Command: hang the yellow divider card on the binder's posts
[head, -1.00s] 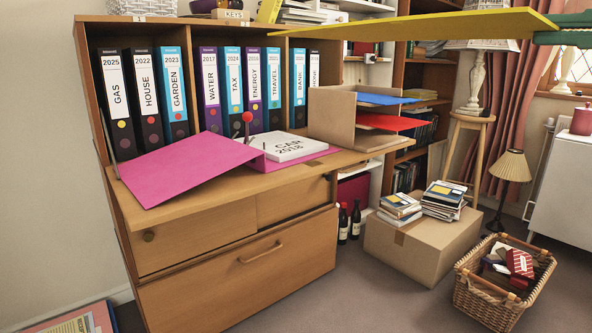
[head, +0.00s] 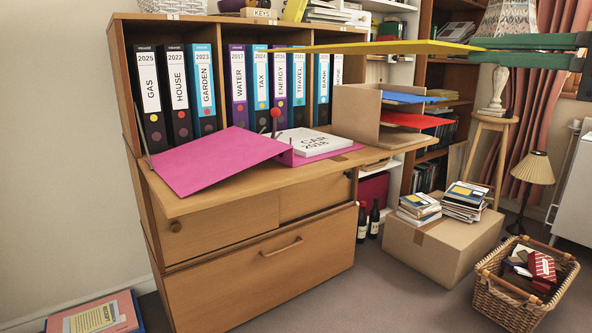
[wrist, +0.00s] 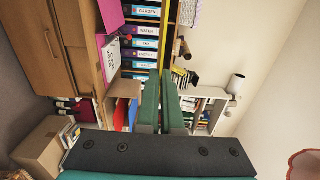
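The yellow divider card (head: 400,47) is held in the air to the right of the binder and above its level, seen nearly edge-on and roughly level. My gripper (head: 478,48) has its green fingers closed on the card's right end. In the wrist view the fingers (wrist: 162,80) pinch the card (wrist: 163,40), which shows as a thin yellow strip. The open pink binder (head: 205,165) lies on the bureau's flap, its left cover sloping, with a white stack marked CAR 2018 (head: 318,141) on its right side. A red-knobbed lever (head: 275,113) stands by small dark posts, hard to make out.
Several upright labelled binders (head: 205,85) fill the bureau shelf behind. A tan sorter (head: 355,115) with blue and red trays stands right of the open binder. A cardboard box (head: 425,245) and wicker basket (head: 510,300) stand on the floor. Air above the binder is clear.

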